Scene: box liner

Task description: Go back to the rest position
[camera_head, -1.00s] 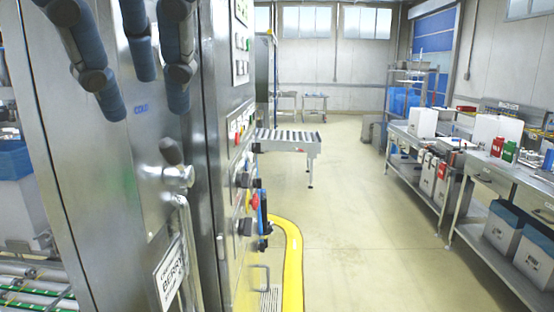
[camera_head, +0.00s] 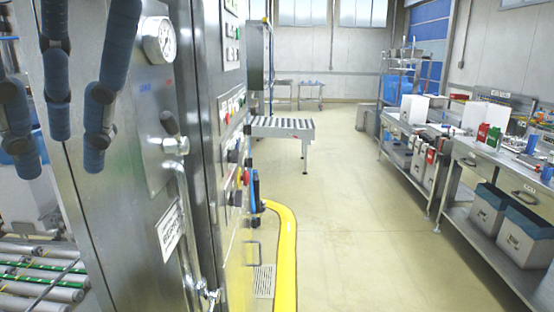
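The palm is cut off by the top edge of the picture.
The cabinet has a pressure gauge (camera_head: 158,40) and a door handle close to the fingers. A roller conveyor (camera_head: 35,275) lies at the lower left. Steel workbenches (camera_head: 470,165) line the right; the floor between is clear.

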